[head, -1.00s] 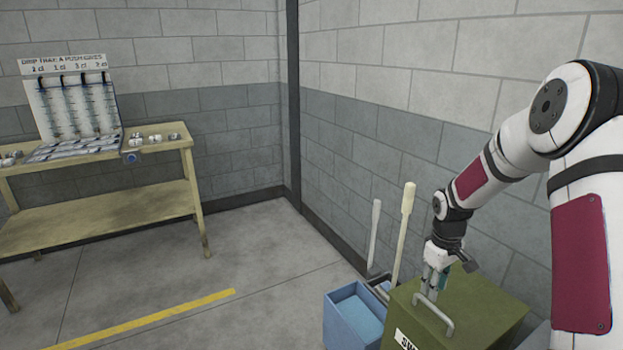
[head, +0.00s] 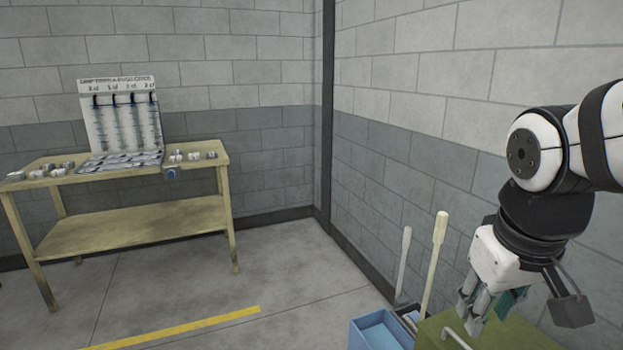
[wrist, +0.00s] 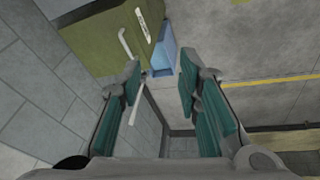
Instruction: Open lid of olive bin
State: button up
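The olive bin (head: 520,336) is at the bottom right of the head view, cut off by the frame edge. Its lid looks shut, with a pale bar handle (head: 458,339) on top. The wrist view shows the bin (wrist: 97,45) at upper left, with the handle (wrist: 125,43) and a white label on the adjoining side. My gripper (head: 474,306) is above the bin in the head view, apart from the handle. In the wrist view my gripper (wrist: 158,64) has its teal-padded fingers spread with nothing between them; the handle lies left of the gap.
A blue open box (head: 377,331) stands left of the bin. Two long pale handles (head: 434,262) rise from a dark container behind it. Block walls close off the back and right. A wooden table (head: 130,232) with a display board stands at left; the floor between is clear.

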jog(key=shift+m+t+y, duration=0.5)
jog(key=shift+y, duration=0.1)
jog(key=s+a, duration=0.1)
jog(key=s, duration=0.2)
jog(key=s+a, duration=0.1)
jog(key=s, duration=0.2)
jog(key=s+a, duration=0.1)
jog(key=s, duration=0.2)
jog(key=shift+s+a+r, duration=0.2)
jog(key=shift+s+r, duration=0.05)
jog(key=shift+r, duration=0.15)
jog(key=shift+c, duration=0.5)
jog(key=shift+s, duration=0.1)
jog(key=c, duration=0.5)
jog(key=shift+w+d+f, duration=0.1)
jog(key=shift+w+d, duration=0.1)
jog(key=shift+w, duration=0.15)
grip_shut()
jog(key=n+g+h, duration=0.3)
jog(key=n, duration=1.9)
send_over(448, 344)
jog(key=s+a, duration=0.4)
jog(key=a, duration=0.1)
notch_tip(448, 344, down, 27)
jog(key=b+x, duration=0.1)
jog(key=x, duration=0.8)
jog(key=shift+d+f, duration=0.1)
jog(key=shift+d, duration=0.1)
